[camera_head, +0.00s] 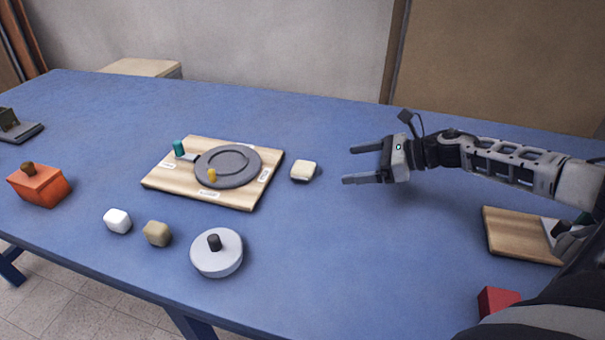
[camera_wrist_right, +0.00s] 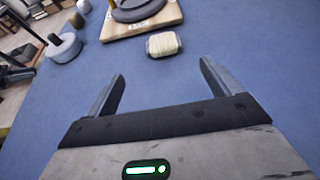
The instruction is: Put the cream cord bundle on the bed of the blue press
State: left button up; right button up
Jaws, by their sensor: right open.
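A small cream bundle (camera_head: 303,170), which looks like the cream cord bundle, lies on the blue table just right of the wooden board with the grey disc. It also shows in the right wrist view (camera_wrist_right: 163,44), beyond the fingertips and roughly centred between them. My right gripper (camera_head: 349,165) is open and empty, its fingers pointing left at the bundle with a short gap between. No clearly blue press shows; a dark device (camera_head: 17,127) stands at the far left edge, partly cut off, and I cannot tell if it is the press.
The wooden board (camera_head: 166,183) carries a grey disc, a teal knob and a yellow peg. An orange box (camera_head: 40,185), a white block (camera_head: 117,221), a tan block (camera_head: 157,233) and a round grey lid (camera_head: 217,255) stand left and front. A red block (camera_head: 497,301) is at front right.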

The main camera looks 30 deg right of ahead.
aim_at(309, 167)
jog(key=x, duration=1)
jog(key=shift+w+d+p, duration=0.2)
jog(key=shift+w+p, duration=0.1)
jog(key=shift+p, duration=0.05)
jog(key=c, duration=1.1)
